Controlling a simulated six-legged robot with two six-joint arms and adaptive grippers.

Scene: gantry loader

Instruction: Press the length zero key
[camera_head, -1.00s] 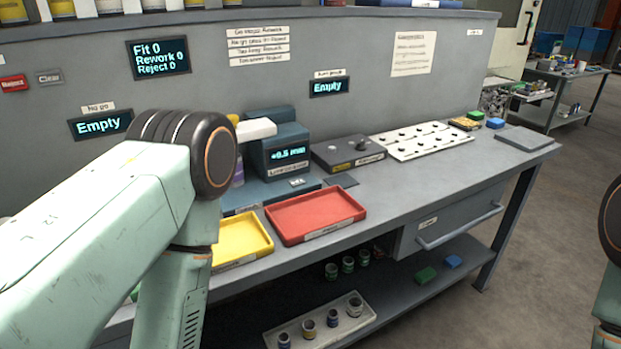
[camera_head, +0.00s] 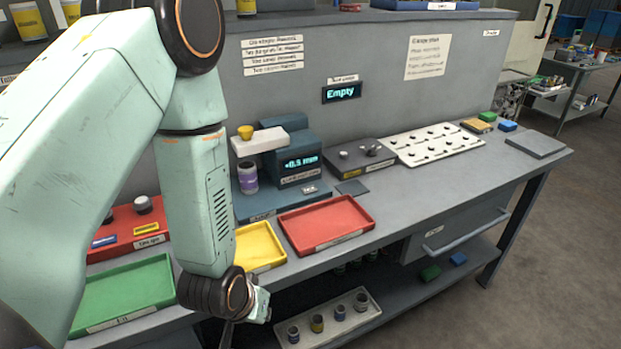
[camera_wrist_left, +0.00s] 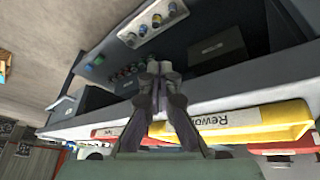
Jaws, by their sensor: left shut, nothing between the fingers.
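The length gauge (camera_head: 298,163) is a dark teal box on the bench, its display reading about +0.5 mm. A small pale labelled key (camera_head: 309,189) sits on its base at the front; its lettering is too small to read. A purple-and-white cylinder (camera_head: 247,178) stands on the base under a pale arm with a yellow knob. My left gripper (camera_head: 229,338) hangs low at the bench front, below and left of the gauge, apart from it. In the left wrist view my left gripper (camera_wrist_left: 159,70) is shut and empty, near the bench's front edge. My right gripper is out of view.
Red (camera_head: 326,224), yellow (camera_head: 259,248) and green (camera_head: 122,296) trays line the bench front. A dark block with knobs (camera_head: 360,160) and a white pegged board (camera_head: 432,144) stand right of the gauge. A lower shelf holds a tray of several small cylinders (camera_head: 329,318).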

